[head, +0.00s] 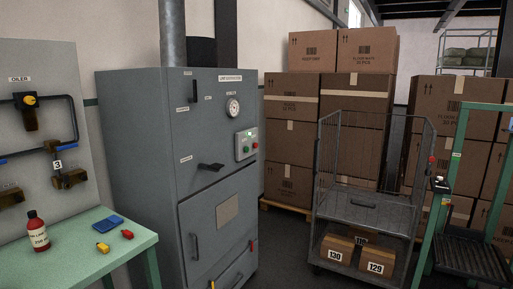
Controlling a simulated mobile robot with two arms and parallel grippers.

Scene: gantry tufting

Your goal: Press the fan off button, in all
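A tall grey cabinet (140,150) stands left of centre, with a label plate near its top that is too small to read surely. A small control box (246,143) is on the right part of its front. The box has a green button or lamp and a red button (255,146) low on its right side. The lettering on the box is too small to read, so I cannot tell which button is fan off. Neither of my grippers is in view.
A green table (80,250) with a red bottle (37,231) is at the left, near the cabinet. A wire cage trolley (365,214) with boxes, a green frame (455,165) and stacked cartons (365,100) are at the right. Floor shows between cabinet and trolley.

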